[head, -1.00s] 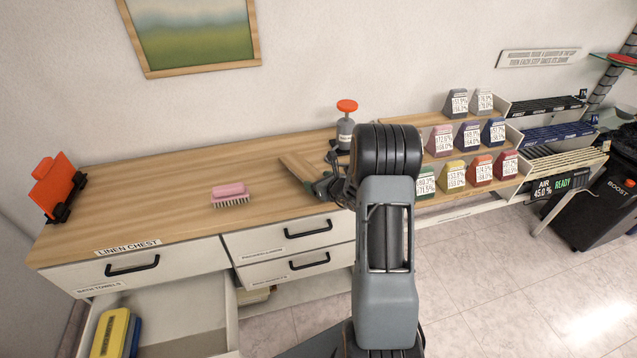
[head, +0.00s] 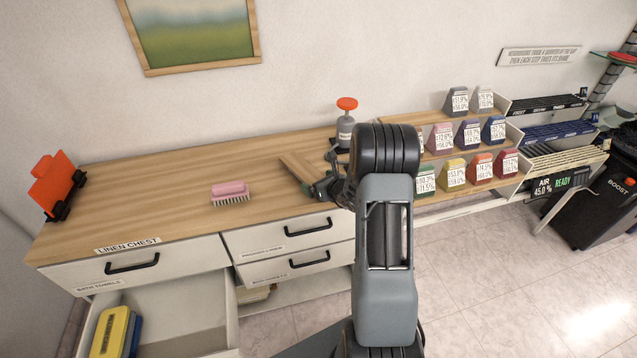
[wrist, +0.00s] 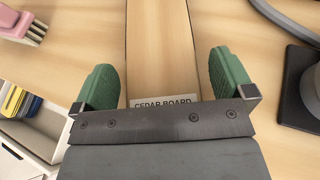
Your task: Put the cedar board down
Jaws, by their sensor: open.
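The cedar board (head: 299,168) lies flat on the wooden top of the linen chest (head: 150,190), near its right end. In the wrist view the board (wrist: 160,50) runs away from me between the fingers, with its "CEDAR BOARD" label at the near end. My gripper (wrist: 165,82) is open, its green fingers apart on either side of the board with a gap at each side. In the head view my gripper (head: 312,190) is at the board's near end, and my arm hides part of the area to its right.
A pink brush (head: 230,192) sits left of the board. A grey bottle with an orange top (head: 346,128) stands behind and right of it. An orange clip stand (head: 55,187) is at the far left. An open drawer (head: 180,315) juts out below.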

